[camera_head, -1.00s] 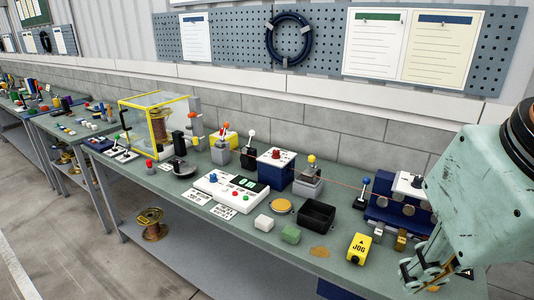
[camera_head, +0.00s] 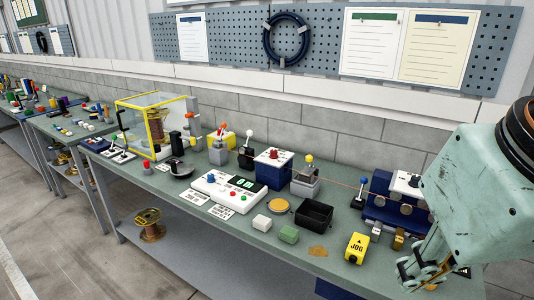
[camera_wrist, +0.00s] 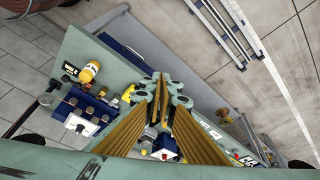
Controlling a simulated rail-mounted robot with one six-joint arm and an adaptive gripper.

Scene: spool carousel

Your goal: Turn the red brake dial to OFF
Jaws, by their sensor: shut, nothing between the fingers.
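A red dial (camera_head: 273,153) sits on the white top of a dark blue box (camera_head: 271,174) near the back of the bench, at the middle of the head view. The labels at both are too small to read. My gripper (camera_head: 420,276) is at the lower right of the head view, near the bench's front edge, well right of the blue box. It is shut and empty; its fingers also show in the wrist view (camera_wrist: 165,92).
The green bench (camera_head: 195,215) holds a yellow-framed clear case (camera_head: 150,115), a white button panel (camera_head: 229,192), a black tray (camera_head: 314,216) and a yellow JOG box (camera_head: 357,247). Several upright levers stand along the back. A thin wire runs towards the blue roller unit (camera_head: 380,205).

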